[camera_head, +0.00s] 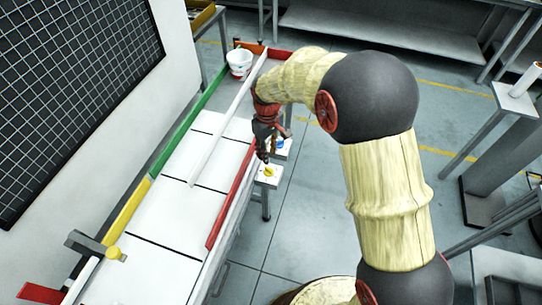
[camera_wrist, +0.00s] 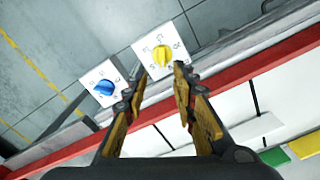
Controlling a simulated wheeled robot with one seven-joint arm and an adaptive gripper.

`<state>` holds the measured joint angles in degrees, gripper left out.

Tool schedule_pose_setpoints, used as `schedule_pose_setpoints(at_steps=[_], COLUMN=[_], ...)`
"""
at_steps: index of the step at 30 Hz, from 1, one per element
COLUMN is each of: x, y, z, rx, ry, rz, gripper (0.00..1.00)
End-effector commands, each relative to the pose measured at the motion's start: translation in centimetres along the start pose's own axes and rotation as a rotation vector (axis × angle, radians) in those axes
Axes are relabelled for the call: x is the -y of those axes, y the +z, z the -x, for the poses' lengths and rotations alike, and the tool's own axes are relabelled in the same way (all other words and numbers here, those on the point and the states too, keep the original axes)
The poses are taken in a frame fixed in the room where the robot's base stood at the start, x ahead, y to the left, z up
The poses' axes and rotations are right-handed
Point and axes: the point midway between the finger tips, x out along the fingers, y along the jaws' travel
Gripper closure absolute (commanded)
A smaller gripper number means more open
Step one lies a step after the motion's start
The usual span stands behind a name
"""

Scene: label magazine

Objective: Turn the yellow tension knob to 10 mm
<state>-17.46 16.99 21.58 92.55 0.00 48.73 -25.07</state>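The yellow tension knob (camera_wrist: 161,55) stands on a white dial plate (camera_wrist: 142,43) with dark marks around it. The marks are too small and blurred to read. In the head view the yellow knob (camera_head: 269,171) is at the table's right edge. My gripper (camera_wrist: 160,72) is open, its two fingertips apart at the near edge of the knob's plate, one toward each side of the knob. I see no clear contact with the knob. In the head view my gripper (camera_head: 265,158) is just above the knob and partly hides its plate.
A blue knob (camera_wrist: 104,87) on its own white plate is beside the yellow one. A red rail (camera_head: 231,196) runs along the table edge. A white bucket (camera_head: 239,63) stands at the table's far end.

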Motion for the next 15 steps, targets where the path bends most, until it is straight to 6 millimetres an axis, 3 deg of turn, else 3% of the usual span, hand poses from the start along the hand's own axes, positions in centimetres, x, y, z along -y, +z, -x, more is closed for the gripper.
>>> schedule_pose_setpoints(at_steps=[5,15], x=[0.1,0.1], y=[0.1,0.2], z=[-0.6,-5.5], rx=[0.002,0.004], ry=[-0.001,-0.002], rz=[0.033,0.034], gripper=[0.73,0.73])
